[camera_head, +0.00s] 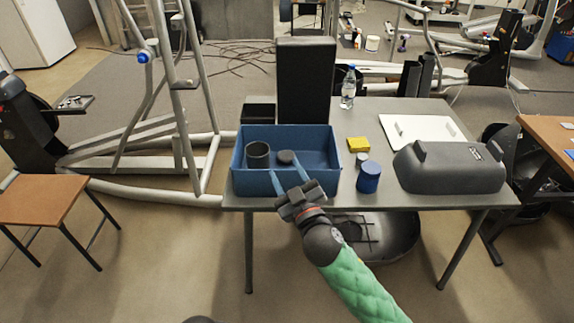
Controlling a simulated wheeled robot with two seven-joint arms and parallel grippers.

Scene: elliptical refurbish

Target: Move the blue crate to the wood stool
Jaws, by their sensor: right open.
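The blue crate (320,145) stands at the left front of the grey table, with a dark cup (257,155) and a small dark round item (285,157) inside it. The wood stool (40,198) stands on the floor at the far left, its brown seat bare. My right gripper (282,166) reaches in from the lower right and is open at the front wall of the crate. Its fingers overlap that wall in the picture. I cannot tell whether they touch it. My left gripper is not in view.
The grey table (380,199) also holds a blue cylinder (369,177), a yellow block (358,145), a bottle (348,87), a white board (420,130) and a dark grey case (452,167). A metal exercise frame (190,100) stands behind the stool. Open floor lies between stool and table.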

